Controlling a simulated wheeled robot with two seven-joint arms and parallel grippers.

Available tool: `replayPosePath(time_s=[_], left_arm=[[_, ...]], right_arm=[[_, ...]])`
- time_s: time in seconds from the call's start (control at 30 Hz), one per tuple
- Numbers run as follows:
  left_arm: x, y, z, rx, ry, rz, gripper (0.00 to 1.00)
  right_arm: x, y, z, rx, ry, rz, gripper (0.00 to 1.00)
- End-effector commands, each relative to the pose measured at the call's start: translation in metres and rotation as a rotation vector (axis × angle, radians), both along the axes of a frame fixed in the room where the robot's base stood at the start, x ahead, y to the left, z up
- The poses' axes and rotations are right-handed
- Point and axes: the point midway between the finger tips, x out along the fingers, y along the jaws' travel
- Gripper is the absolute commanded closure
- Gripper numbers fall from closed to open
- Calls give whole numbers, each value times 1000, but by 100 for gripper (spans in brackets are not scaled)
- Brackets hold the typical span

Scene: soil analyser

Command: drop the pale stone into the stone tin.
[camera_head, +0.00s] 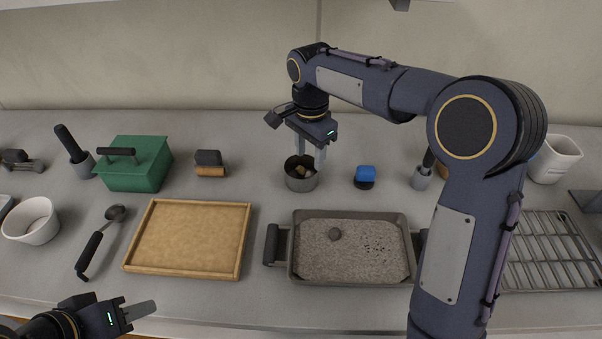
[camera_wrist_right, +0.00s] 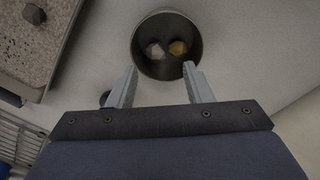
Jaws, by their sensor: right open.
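The stone tin (camera_head: 301,184) is a round dark metal pot at the back middle of the counter. My right gripper (camera_head: 313,156) is open above it, fingers pointing down. In the right wrist view the tin (camera_wrist_right: 168,22) lies just beyond the open, empty fingertips (camera_wrist_right: 160,72). Inside the tin lie a pale grey stone (camera_wrist_right: 155,50) and a yellow-brown stone (camera_wrist_right: 178,48), side by side. In the head view the stones are small and partly hidden by the rim. My left gripper (camera_head: 140,311) is low at the left front, away from the tin; its finger gap is not clear.
A wooden tray (camera_head: 190,238), green box (camera_head: 134,168) and white bowl (camera_head: 31,220) are at left. A blue-topped object (camera_head: 365,175) stands right of the tin; a wire rack (camera_head: 548,250) lies far right.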

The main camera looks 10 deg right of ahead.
Motion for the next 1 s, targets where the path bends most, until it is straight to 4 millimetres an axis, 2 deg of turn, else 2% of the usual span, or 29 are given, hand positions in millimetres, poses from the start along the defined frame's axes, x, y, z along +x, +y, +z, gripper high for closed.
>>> replayPosePath(time_s=[0.2, 0.4, 0.57, 1.0], left_arm=[[0, 0, 7, 0, 0, 0, 64], [0, 0, 10, 0, 0, 0, 64], [0, 0, 11, 0, 0, 0, 64], [0, 0, 11, 0, 0, 0, 64]], right_arm=[[1, 1, 39, 1, -5, 0, 54], [1, 0, 65, 1, -3, 0, 54], [0, 0, 72, 1, -2, 1, 54], [0, 0, 72, 1, -2, 0, 54]])
